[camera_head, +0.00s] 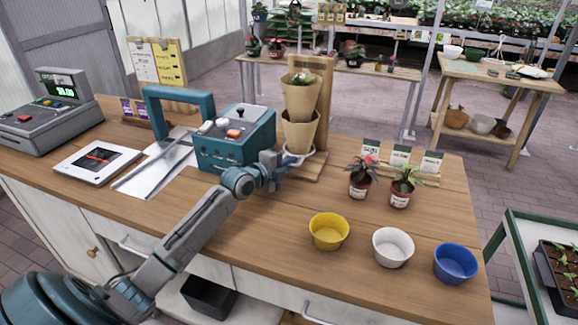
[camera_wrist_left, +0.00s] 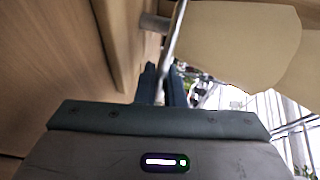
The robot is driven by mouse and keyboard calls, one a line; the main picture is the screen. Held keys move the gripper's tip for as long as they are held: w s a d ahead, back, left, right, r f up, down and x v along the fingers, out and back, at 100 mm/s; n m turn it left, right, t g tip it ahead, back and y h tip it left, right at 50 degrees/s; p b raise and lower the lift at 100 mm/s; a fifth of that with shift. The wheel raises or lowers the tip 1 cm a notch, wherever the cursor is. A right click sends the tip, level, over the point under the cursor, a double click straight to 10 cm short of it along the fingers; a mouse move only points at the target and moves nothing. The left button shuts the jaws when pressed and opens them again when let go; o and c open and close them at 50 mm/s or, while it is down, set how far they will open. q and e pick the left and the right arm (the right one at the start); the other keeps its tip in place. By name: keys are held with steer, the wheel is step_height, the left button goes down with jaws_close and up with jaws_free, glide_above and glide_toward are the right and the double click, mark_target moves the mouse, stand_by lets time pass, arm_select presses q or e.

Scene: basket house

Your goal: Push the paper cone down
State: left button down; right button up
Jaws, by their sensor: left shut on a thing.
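A tan paper cone (camera_head: 299,97) with a small plant in its top sits above a second tan cone (camera_head: 298,135) on a wooden stand (camera_head: 322,105). A pale metal ring (camera_head: 297,156) surrounds the lower end of the lower cone. My left gripper (camera_head: 285,167) is low beside the ring. In the left wrist view its fingers (camera_wrist_left: 163,84) are closed on the thin metal ring (camera_wrist_left: 175,45), with a cream cone surface (camera_wrist_left: 245,38) close on the right. The cone's tip is hidden. My right gripper is not in view.
A teal machine (camera_head: 235,140) stands just left of the stand. Potted plants (camera_head: 362,178) and seed packets are to the right. Yellow (camera_head: 329,232), white (camera_head: 392,248) and blue (camera_head: 455,263) pots stand along the front right. The counter between stand and pots is clear.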

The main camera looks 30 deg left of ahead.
arm_select(q)
steer(key=shift+r, duration=0.1)
steer(key=c, duration=1.5)
jaws_free()
steer(key=v, duration=0.9)
steer(key=shift+v, duration=0.9)
steer(key=shift+d, duration=0.1)
